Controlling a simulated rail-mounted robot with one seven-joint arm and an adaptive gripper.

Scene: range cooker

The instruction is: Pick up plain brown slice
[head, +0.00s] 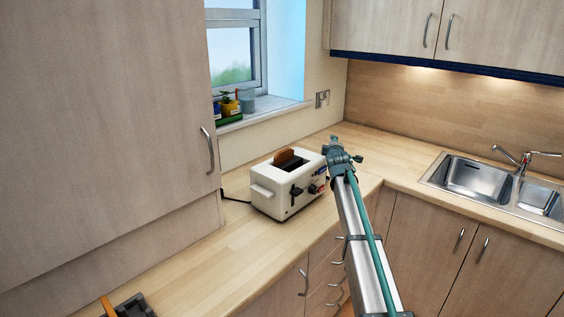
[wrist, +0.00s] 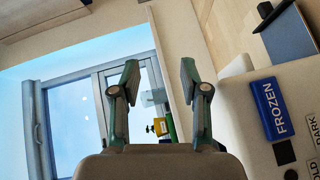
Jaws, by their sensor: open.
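A plain brown slice (head: 284,156) stands partly out of a slot in the top of the white toaster (head: 265,203). The toaster is on the worktop under the window. My gripper (head: 343,151) is just right of the toaster in the head view, apart from the slice. In the wrist view my gripper (wrist: 160,92) has its two fingers spread wide, with nothing between them. That view shows the toaster's side with a blue FROZEN button (wrist: 272,108) at the right. I cannot make out the slice there.
A dark holder (head: 133,306) with an orange-brown piece (head: 108,307) is at the bottom left. A tall cupboard (head: 110,110) bounds the left. The sink (head: 470,176) and tap (head: 524,156) are at right. Pots (head: 229,106) stand on the windowsill. The worktop before the toaster is clear.

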